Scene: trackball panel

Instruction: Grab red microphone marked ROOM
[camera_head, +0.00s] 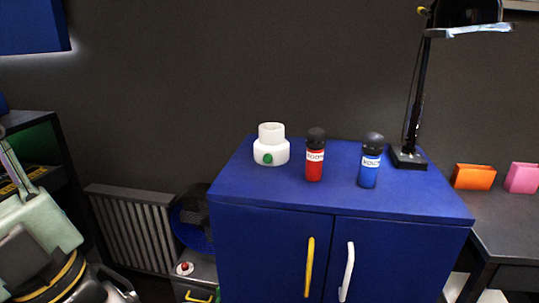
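The red microphone (315,172) stands upright on the blue cabinet (265,188), near the middle of its top. It has a black rounded head and a white label that seems to read ROOM. A blue microphone (368,178) of the same shape stands upright to its right, apart from it. Its white label is too small to read surely. I cannot make out my gripper in this view. Nothing is touching or holding the red microphone.
A white stepped jar (271,152) with a green dot stands left of the red microphone. A black desk lamp (408,157) stands at the back right. Orange (473,177) and pink (522,178) holders sit on the dark desk. The cabinet top's front strip is clear.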

